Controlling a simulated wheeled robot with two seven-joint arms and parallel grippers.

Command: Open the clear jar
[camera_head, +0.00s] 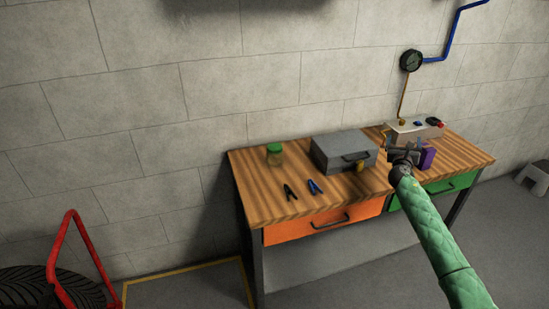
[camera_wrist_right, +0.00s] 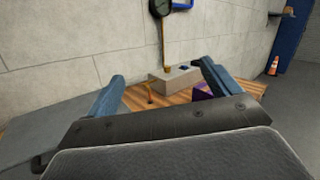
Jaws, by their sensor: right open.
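The clear jar (camera_head: 275,155) stands upright at the back left of the wooden workbench (camera_head: 262,202) in the head view, with a green lid on top. My right gripper (camera_head: 394,146) is above the right part of the bench, well to the right of the jar and apart from it. In the right wrist view its two blue fingers (camera_wrist_right: 162,88) are spread wide with nothing between them. The jar is not in the right wrist view. My left gripper is not in view.
A grey metal box (camera_head: 340,146) with a yellow padlock stands between jar and right gripper. A purple box (camera_head: 428,157) and a pale box (camera_head: 414,129) are at the right.

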